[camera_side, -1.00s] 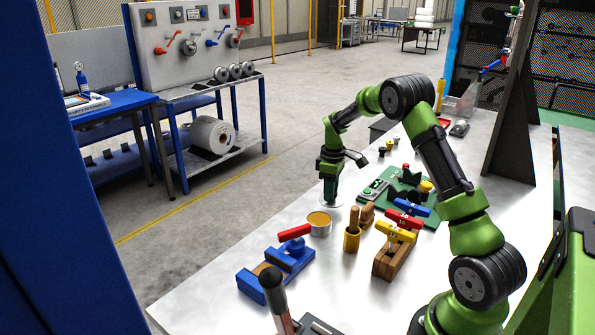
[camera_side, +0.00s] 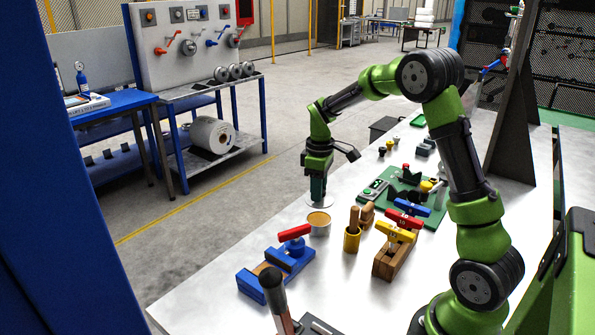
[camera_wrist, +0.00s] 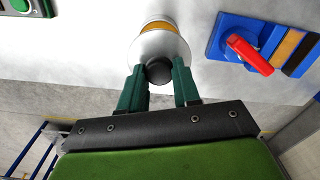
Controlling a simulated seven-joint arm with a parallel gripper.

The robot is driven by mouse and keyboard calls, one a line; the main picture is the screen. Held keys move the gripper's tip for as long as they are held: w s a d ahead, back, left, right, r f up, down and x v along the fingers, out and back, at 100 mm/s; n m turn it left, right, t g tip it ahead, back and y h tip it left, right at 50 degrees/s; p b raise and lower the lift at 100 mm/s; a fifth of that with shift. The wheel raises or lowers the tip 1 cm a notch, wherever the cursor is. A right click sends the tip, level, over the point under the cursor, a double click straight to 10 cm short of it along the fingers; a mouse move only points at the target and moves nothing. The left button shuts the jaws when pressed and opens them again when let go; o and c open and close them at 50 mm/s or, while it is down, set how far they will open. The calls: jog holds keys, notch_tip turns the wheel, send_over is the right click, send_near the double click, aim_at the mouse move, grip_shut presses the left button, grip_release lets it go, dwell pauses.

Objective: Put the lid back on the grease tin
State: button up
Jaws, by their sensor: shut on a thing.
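The grease tin (camera_side: 319,228) stands open on the metal bench, with orange-tan grease showing at its top. My gripper (camera_side: 317,198) is shut on the dark knob of the lid (camera_side: 319,205), a thin pale disc held about level. In the side view the lid is just behind and above the tin's far rim, leaving most of the grease in sight. In the wrist view the knob (camera_wrist: 159,72) sits between my green fingertips. There the lid (camera_wrist: 150,46) covers part of the tin (camera_wrist: 158,24). The gap between lid and rim cannot be judged exactly.
A blue clamp block with a red handle (camera_side: 294,232) is close left of the tin. A yellow cup with a wooden-handled tool (camera_side: 352,240) stands close right. A wooden block with a yellow handle (camera_side: 395,255) and a green board (camera_side: 432,218) lie farther right.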

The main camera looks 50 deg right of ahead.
jog(key=shift+f, duration=2.75)
jog(key=shift+f, duration=0.15)
jog(key=o, duration=1.6)
jog(key=shift+r, duration=3.55)
grip_shut()
